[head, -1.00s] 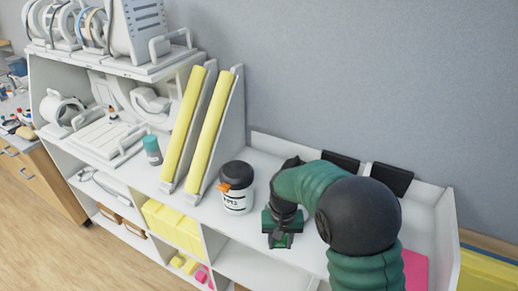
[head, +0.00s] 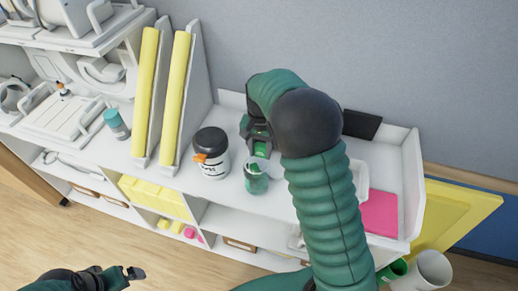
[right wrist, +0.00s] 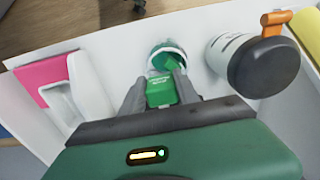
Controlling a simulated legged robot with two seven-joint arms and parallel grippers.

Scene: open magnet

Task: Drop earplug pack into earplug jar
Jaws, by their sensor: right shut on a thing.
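A green earplug pack (right wrist: 162,92) is between the two grey fingers of my right gripper (right wrist: 161,88) in the right wrist view. In the head view this gripper (head: 260,148) is above the shelf top, shut on the pack. The earplug jar (head: 256,185) is small and clear, with green contents, and stands open just in front of the gripper. In the right wrist view the jar (right wrist: 155,53) is just beyond the pack, which partly overlaps it. My left gripper (head: 128,272) is low at the bottom left, far from the jar; its jaw opening is unclear.
A white jar with a black lid and orange tab (head: 212,158) stands left of the earplug jar. Yellow-edged upright panels (head: 162,100) and a teal-capped bottle (head: 116,124) are further left. A pink sheet (head: 380,213) lies at the right.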

